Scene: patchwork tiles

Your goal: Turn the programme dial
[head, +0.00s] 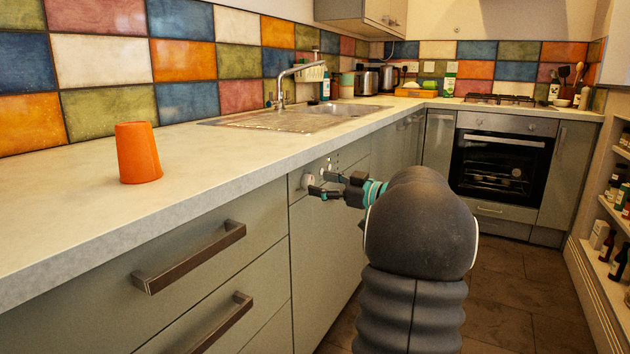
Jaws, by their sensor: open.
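The programme dial (307,180) is a small pale round knob on the grey front panel just under the worktop, in the middle of the head view. A few small dark buttons or marks show to its right on the same panel. My gripper (311,184) is at the dial, with its dark fingers apart and pointing left towards the panel. One finger shows close above or beside the dial and the other below it. I cannot tell whether either finger touches the dial. My arm hides part of the front below and to the right.
An orange cup (138,153) stands upside down on the worktop (225,160). A sink (300,118) lies behind, an oven (500,165) at the back, shelves (612,215) at the right. Some tiled floor is clear.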

